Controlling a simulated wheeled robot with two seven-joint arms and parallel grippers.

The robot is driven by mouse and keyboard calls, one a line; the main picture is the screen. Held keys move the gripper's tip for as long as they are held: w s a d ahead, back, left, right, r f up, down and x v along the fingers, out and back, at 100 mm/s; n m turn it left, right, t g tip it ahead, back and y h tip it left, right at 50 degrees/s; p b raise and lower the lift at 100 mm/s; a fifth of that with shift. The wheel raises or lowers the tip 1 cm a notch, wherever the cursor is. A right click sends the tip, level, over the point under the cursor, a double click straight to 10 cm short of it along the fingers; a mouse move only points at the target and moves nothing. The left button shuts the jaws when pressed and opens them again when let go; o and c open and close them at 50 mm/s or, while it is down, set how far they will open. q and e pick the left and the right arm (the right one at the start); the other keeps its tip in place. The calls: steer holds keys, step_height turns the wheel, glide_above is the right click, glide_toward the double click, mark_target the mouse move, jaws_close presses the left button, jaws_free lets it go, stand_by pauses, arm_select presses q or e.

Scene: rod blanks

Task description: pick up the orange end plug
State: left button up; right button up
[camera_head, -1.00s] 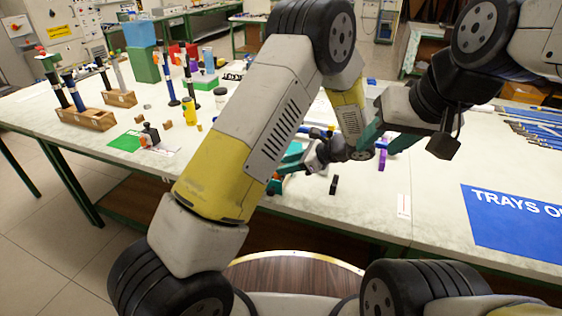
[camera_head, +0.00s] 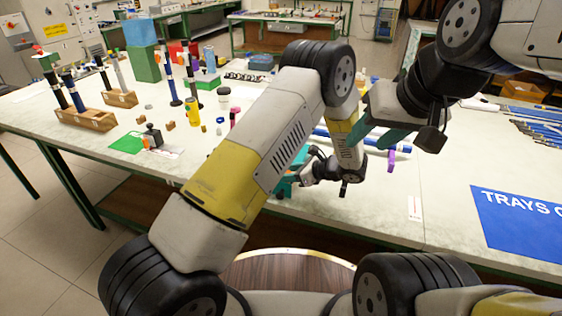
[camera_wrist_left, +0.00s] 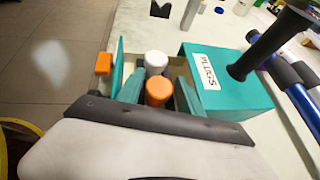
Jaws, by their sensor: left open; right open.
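The orange end plug (camera_wrist_left: 158,91) stands in an open drawer of a teal box labelled PLUGS (camera_wrist_left: 228,88), in the left wrist view. A white plug (camera_wrist_left: 156,62) is just behind it. My left gripper (camera_wrist_left: 160,92) is open, with one teal finger on each side of the orange plug; I cannot tell whether they touch it. In the head view my left forearm hides the plug and most of the box. My right gripper (camera_head: 371,138) is open and empty above the table, right of the left wrist.
An orange handle (camera_wrist_left: 103,63) is on the drawer front. Dark and blue rods pass close to the box's right. A purple piece (camera_head: 391,160) lies below my right gripper. Wooden rod racks (camera_head: 87,117) stand at the left. A blue sheet (camera_head: 520,222) lies at the right.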

arm_select(q)
jaws_close()
steer(key=shift+r, duration=0.1)
